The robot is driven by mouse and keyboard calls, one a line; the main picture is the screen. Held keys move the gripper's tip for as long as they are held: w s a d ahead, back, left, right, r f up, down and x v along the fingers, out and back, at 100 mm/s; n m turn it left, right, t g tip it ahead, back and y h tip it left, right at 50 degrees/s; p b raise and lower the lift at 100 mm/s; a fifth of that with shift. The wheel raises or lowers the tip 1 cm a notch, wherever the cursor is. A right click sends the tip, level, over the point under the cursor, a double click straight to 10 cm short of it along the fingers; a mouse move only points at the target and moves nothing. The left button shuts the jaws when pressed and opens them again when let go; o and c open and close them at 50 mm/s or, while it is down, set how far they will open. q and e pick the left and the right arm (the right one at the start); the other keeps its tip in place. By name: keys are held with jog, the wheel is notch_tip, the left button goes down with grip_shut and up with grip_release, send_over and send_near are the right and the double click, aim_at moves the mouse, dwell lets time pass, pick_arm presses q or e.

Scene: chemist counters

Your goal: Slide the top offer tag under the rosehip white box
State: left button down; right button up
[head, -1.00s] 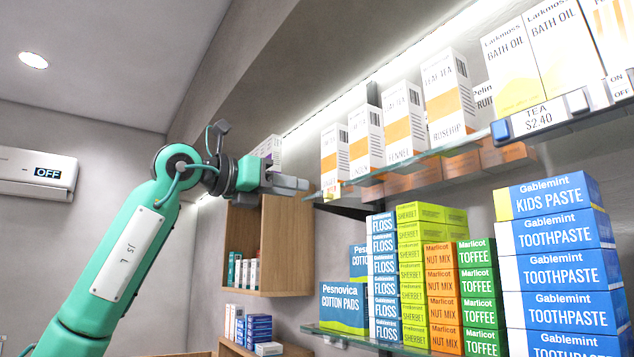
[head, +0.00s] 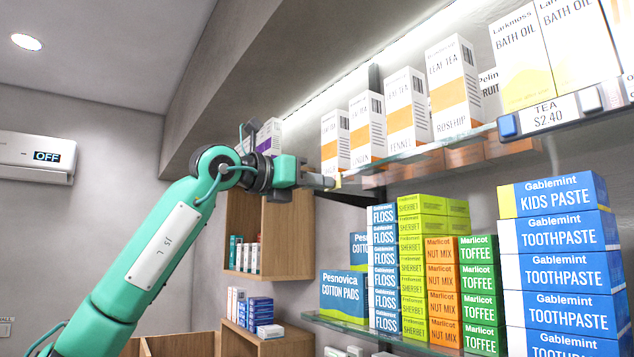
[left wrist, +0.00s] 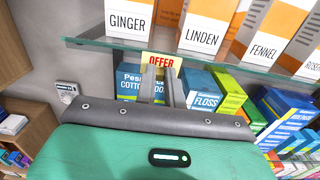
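The rosehip white box (head: 455,90), with an orange band, stands on the upper glass shelf, right of the fennel box; a sliver of it shows in the left wrist view (left wrist: 312,62). The yellow offer tag (left wrist: 161,61) with red lettering is at the front of that shelf, below the ginger and linden boxes. In the head view only a small yellow bit of the tag (head: 338,182) shows. Contact cannot be told. My right gripper is out of view.
The upper glass shelf (head: 400,157) carries several tea boxes and a price rail (head: 548,113) at right. Below, floss (head: 383,262), cotton pads (head: 343,296) and toothpaste (head: 565,275) stacks stand close under it. A wooden cabinet (head: 288,235) is behind my left arm.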

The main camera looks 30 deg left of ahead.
pick_arm(q)
jog(key=s+d+b, duration=0.2)
jog(key=s+d, duration=0.1)
jog(key=d, duration=0.4)
jog(key=s+d+b, duration=0.3)
jog(key=d, duration=0.4)
jog(key=s+d+b, duration=0.3)
jog(key=d, duration=0.5)
jog(key=shift+s+f, duration=0.1)
jog(key=shift+s+d+b, duration=0.2)
jog(key=shift+d+b, duration=0.15)
jog(key=shift+d, duration=0.2)
jog(key=c, duration=1.5)
grip_release()
